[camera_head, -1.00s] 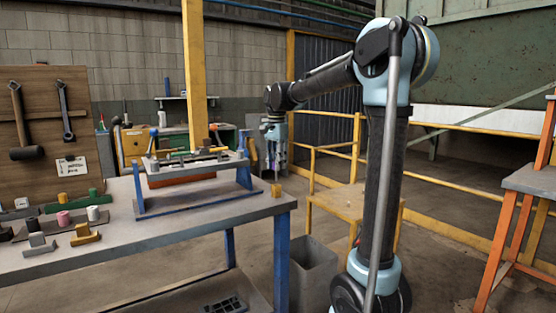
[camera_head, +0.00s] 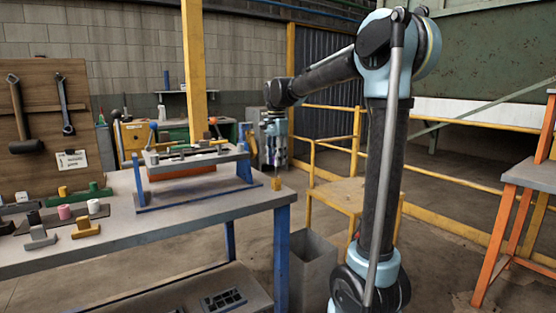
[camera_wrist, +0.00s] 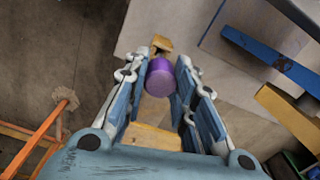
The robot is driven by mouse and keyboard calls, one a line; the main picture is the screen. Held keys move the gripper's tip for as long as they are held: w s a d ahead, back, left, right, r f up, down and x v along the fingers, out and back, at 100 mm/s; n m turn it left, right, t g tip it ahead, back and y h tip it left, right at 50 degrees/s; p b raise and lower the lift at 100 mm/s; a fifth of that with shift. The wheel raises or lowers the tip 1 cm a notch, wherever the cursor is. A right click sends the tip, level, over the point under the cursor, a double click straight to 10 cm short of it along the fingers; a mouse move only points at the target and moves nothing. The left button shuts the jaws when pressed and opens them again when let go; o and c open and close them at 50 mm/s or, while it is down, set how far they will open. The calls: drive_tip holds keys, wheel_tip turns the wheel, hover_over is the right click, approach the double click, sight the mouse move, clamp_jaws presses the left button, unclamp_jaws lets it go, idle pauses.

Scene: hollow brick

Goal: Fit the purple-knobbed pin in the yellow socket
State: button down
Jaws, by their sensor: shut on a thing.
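My gripper (camera_wrist: 160,90) is shut on the purple-knobbed pin (camera_wrist: 160,76). The round purple knob sits between its two fingers in the wrist view; the pin's shaft is hidden. In the head view my gripper (camera_head: 275,145) hangs down beyond the table's right corner, and the pin is too small to make out. A small yellow piece (camera_head: 277,184), likely the yellow socket, is at that corner. It shows just past the knob in the wrist view (camera_wrist: 161,43), apart from the fingers as far as I can tell. Its hole is not clear.
A grey-topped table (camera_head: 170,220) carries a blue-framed rack (camera_head: 195,165). Several coloured knobs and holders, including a yellow-based one (camera_head: 86,229), stand at its left. A grey bin (camera_head: 313,268) and a low wooden table (camera_head: 340,200) stand to the right.

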sight(276, 170)
drive_tip(key=shift+f, duration=2.7)
idle(1.2)
drive_tip(key=c, duration=1.2)
unclamp_jaws()
drive_tip(key=shift+c, duration=0.2)
wheel_tip(276, 170, up, 12)
drive_tip(key=shift+w+f, duration=0.1)
